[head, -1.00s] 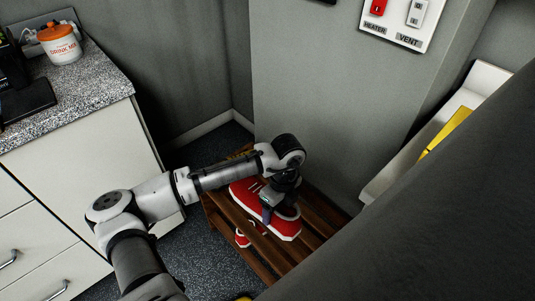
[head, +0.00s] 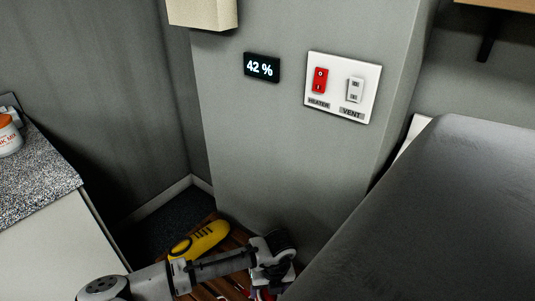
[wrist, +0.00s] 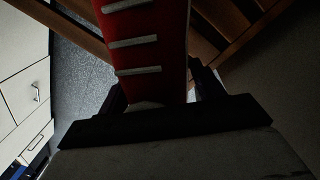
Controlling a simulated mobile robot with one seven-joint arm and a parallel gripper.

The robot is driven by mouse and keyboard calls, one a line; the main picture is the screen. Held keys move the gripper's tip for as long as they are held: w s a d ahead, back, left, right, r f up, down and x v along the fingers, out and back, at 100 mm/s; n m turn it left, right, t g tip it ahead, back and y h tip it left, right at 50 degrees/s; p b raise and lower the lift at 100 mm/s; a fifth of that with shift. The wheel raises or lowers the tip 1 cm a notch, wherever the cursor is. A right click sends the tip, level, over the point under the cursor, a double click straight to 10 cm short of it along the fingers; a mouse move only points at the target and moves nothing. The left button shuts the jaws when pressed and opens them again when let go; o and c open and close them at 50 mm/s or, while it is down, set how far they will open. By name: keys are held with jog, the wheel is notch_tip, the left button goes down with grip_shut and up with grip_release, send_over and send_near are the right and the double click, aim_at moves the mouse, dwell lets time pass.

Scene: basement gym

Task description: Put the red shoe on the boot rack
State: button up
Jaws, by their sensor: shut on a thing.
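The red shoe (wrist: 150,40), with white lace bars, is between the fingers of my gripper (wrist: 160,95) in the wrist view, and the gripper is shut on it. In the head view only a sliver of the red shoe (head: 262,295) shows at the bottom edge, below my gripper (head: 268,288). The boot rack (head: 238,238) is brown slatted wood, low by the wall; its slats also show behind the shoe in the wrist view (wrist: 231,22). I cannot tell whether the shoe touches the slats.
A yellow shoe (head: 200,240) lies on the rack's far part, beside my arm. A speckled counter (head: 35,175) stands at left. A wall pillar with a switch panel (head: 342,88) rises behind the rack. A large dark grey surface (head: 430,210) fills the right.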

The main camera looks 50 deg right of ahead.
jog(key=shift+f, duration=3.6)
jog(key=shift+f, duration=0.1)
jog(key=o, duration=1.1)
jog(key=shift+o, duration=0.2)
